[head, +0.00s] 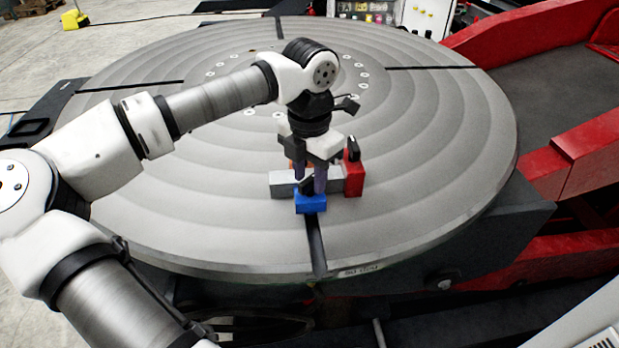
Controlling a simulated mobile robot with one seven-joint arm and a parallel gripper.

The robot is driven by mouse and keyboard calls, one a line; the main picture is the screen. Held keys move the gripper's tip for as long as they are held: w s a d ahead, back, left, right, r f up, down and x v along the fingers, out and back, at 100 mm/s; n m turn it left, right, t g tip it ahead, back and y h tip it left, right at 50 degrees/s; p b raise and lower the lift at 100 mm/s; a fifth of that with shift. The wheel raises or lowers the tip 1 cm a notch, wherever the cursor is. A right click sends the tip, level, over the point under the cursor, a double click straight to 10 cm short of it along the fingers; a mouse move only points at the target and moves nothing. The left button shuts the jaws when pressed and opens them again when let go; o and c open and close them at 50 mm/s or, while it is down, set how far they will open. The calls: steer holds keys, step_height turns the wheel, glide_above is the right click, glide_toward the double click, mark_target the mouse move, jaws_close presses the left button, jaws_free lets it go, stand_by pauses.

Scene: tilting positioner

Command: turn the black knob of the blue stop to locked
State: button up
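The blue stop (311,204) sits near the front edge of the round grey table, at the slot. Its black knob (307,186) stands on top and looks slanted; its exact angle is hard to read. My gripper (310,187) points down over the blue stop, with its two purple fingers apart and the knob at their tips. I cannot tell whether the fingers touch the knob. The gripper partly hides the knob and the grey block (283,184) behind it.
A red stop (354,180) with an upright black knob (353,149) stands close to the right of my gripper. An orange part shows behind the fingers, mostly hidden. The rest of the round table (430,180) is largely clear, with dark slots. Red framework (585,165) stands at right.

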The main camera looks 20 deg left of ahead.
jaws_close()
steer(key=shift+m, duration=0.3)
steer(key=m+b, duration=0.3)
steer(key=shift+f, duration=0.1)
steer(key=shift+m+b, duration=0.7)
steer(key=shift+m, duration=1.4)
jaws_free()
